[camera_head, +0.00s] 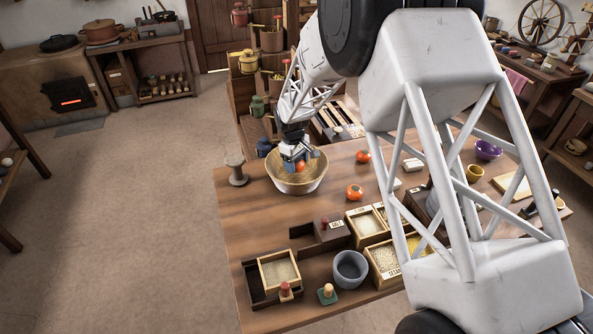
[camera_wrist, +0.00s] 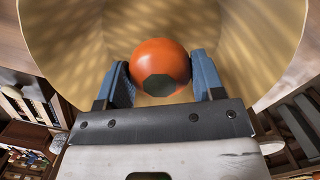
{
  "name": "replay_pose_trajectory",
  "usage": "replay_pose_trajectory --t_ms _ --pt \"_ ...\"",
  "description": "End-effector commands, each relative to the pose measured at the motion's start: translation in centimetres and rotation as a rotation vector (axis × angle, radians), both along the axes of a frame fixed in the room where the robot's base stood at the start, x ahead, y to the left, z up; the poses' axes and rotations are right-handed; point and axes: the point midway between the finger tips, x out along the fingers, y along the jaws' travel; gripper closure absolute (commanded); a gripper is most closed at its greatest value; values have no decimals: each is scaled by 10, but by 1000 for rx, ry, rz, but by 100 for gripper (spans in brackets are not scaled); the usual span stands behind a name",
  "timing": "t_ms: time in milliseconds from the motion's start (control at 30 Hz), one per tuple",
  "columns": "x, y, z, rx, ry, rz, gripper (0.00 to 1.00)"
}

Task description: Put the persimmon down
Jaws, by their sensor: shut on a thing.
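My gripper (camera_head: 293,163) points down into a wide, light-coloured bowl (camera_head: 281,184) on the wooden table. Its blue fingers are shut on an orange persimmon (camera_head: 300,167). In the wrist view the persimmon (camera_wrist: 160,62) sits between the two fingertips, with its dark calyx facing the camera. The bowl's inner wall (camera_wrist: 70,45) surrounds it in that view. I cannot tell whether the persimmon touches the bowl.
Two more persimmons lie on the table, one nearer (camera_head: 354,192) and one farther (camera_head: 363,156). Grain boxes (camera_head: 279,270) and a grey pot (camera_head: 350,268) stand in front. My arm hides part of the right side.

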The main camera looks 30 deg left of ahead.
Motion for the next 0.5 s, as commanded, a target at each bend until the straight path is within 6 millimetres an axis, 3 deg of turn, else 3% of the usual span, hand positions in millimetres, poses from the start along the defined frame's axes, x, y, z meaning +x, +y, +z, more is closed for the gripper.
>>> replay_pose_trajectory --t_ms 500 --pt "0 0 -11 1 0 0 64"
